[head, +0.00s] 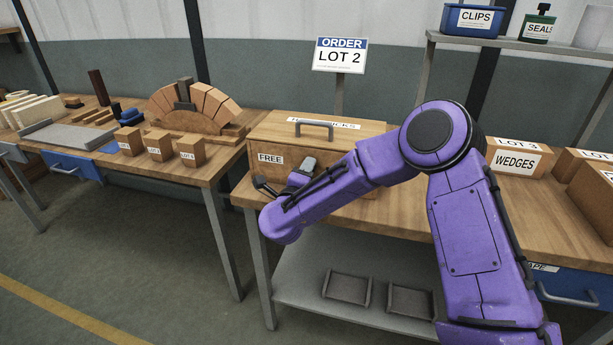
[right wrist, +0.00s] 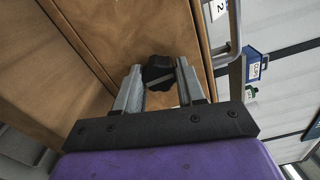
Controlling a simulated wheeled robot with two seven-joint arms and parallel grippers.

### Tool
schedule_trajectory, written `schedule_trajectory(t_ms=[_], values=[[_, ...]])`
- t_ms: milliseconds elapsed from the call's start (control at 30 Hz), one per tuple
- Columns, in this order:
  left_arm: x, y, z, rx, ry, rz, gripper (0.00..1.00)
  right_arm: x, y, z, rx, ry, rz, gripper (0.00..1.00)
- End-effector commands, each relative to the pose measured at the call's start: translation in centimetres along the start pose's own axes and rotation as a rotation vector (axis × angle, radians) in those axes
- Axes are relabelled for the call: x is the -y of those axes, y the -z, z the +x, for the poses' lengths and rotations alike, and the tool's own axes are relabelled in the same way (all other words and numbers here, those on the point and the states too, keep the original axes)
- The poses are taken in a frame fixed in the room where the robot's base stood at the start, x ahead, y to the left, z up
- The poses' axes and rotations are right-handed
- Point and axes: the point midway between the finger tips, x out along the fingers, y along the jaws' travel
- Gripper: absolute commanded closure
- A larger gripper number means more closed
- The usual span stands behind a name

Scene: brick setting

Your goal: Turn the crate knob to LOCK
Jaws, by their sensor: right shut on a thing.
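The wooden crate (head: 350,128) stands on the right-hand bench, lid on, with a grey handle on top. A white FREE label (head: 270,158) is on its front; no LOCK label can be read. My right gripper (head: 300,175) is at the crate's front face, just right of the FREE label. In the right wrist view, its two grey fingers (right wrist: 160,88) are shut on a dark knob (right wrist: 157,70) with a light line across it. In the head view my purple arm hides the right part of the crate front and the knob. My left gripper is out of view.
An ORDER LOT 2 sign (head: 340,56) stands behind the crate. A WEDGES box (head: 516,160) and other boxes stand right of my arm. The left bench holds a brick arch (head: 195,105) and small labelled blocks (head: 160,146). A gap separates the benches.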

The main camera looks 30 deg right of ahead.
Motion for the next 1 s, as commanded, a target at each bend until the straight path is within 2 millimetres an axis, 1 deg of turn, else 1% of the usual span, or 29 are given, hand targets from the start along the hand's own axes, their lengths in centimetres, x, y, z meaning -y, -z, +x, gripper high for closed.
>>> schedule_trajectory(t_ms=[467, 500, 567, 867, 933, 1000], values=[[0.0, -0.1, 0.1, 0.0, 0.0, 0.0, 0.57, -0.1, 0.1, -0.1, 0.0, -0.003, 0.011, 0.91], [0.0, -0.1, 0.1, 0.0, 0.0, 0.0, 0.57, -0.1, 0.1, -0.1, 0.0, -0.003, 0.011, 0.55], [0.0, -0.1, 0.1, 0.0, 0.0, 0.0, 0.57, -0.1, 0.1, -0.1, 0.0, -0.003, 0.011, 0.35], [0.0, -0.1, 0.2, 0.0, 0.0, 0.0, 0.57, -0.1, 0.0, -0.2, 0.001, -0.001, 0.013, 0.35], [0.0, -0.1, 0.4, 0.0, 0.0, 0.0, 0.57, -0.1, -0.1, -0.8, 0.002, -0.002, 0.013, 0.35], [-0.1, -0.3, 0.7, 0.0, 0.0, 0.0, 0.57, -0.2, -0.1, -2.1, 0.004, -0.001, 0.012, 0.35]])
